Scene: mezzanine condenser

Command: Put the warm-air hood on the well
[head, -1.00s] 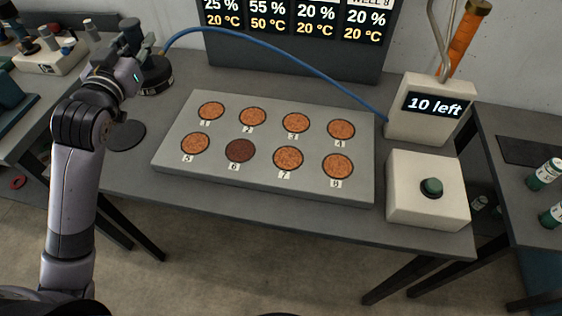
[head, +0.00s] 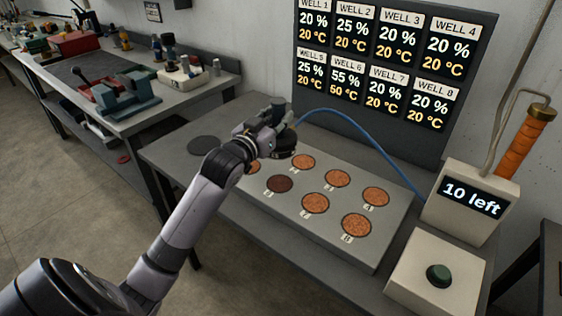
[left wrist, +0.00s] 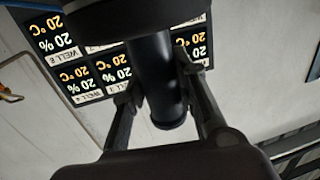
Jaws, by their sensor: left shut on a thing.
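My left gripper (head: 262,139) is shut on the handle (left wrist: 155,75) of the black warm-air hood (head: 281,147). In the left wrist view, the gripper's fingers stand on both sides of the dark handle, with the hood's wide body (left wrist: 115,22) at the top. The hood is over the far left part of the grey well block (head: 386,238) and hides well 1; its height above the block is hard to judge. The dark well 6 (head: 280,184) is in front of it, uncovered. Well 5 (head: 253,167) is partly hidden by my arm. My right gripper is not in view.
A blue hose (head: 365,138) arcs from the hood to a box reading "10 left" (head: 473,198). The board (head: 385,62) shows well 6 at 55 %, 50 °C. A round dark pad (head: 205,146) lies bare on the table.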

